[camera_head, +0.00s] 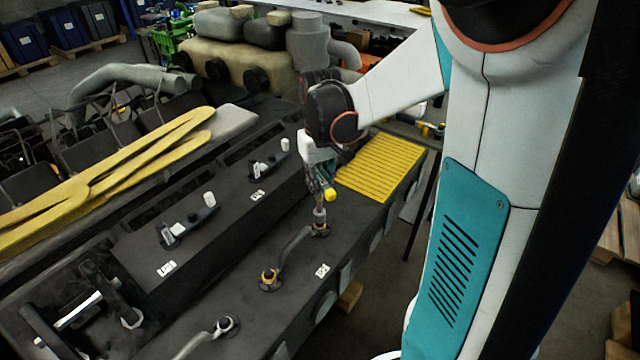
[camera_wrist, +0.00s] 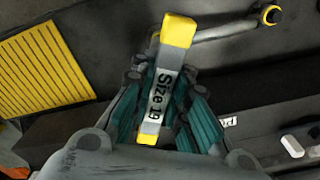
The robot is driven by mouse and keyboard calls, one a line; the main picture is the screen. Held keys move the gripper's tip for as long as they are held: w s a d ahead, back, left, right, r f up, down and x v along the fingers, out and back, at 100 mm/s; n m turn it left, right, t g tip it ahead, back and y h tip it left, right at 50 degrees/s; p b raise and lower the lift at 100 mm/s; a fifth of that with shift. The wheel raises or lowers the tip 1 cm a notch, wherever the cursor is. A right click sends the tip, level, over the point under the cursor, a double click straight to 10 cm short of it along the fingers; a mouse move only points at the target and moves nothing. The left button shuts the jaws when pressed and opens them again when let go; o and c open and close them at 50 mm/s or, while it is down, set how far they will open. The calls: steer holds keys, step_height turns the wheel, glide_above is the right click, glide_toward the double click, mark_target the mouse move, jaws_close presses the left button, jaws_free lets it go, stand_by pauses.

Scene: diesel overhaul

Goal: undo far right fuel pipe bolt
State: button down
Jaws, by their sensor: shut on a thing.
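My gripper (camera_head: 322,182) is shut on a grey tool with yellow ends, marked "Size 19" (camera_wrist: 163,90) in the wrist view. In the head view its yellow end (camera_head: 330,195) shows just beyond the fingers, with a grey socket (camera_head: 319,214) pointing down. The socket is right above or on the far right fuel pipe bolt (camera_head: 320,231); I cannot tell whether it is fully seated. The fuel pipe (camera_head: 292,249) runs from there to a bolt with a yellow ring (camera_head: 269,279). In the wrist view the tool hides the far right bolt, and a yellow-ringed bolt (camera_wrist: 270,15) shows at the pipe's other end.
A yellow ribbed plate (camera_head: 380,167) lies on the engine right of my gripper; it also shows in the wrist view (camera_wrist: 42,62). Another pipe end (camera_head: 224,325) is nearer on the engine's dark top. Raised dark covers (camera_head: 180,235) run along the left.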

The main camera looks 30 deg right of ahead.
steer(key=m, duration=0.9)
steer(key=shift+a, duration=0.1)
steer(key=m, duration=0.4)
steer(key=shift+m, duration=0.4)
steer(key=shift+m+b, duration=0.35)
steer(key=shift+m, duration=1.95)
steer(key=shift+f, duration=0.1)
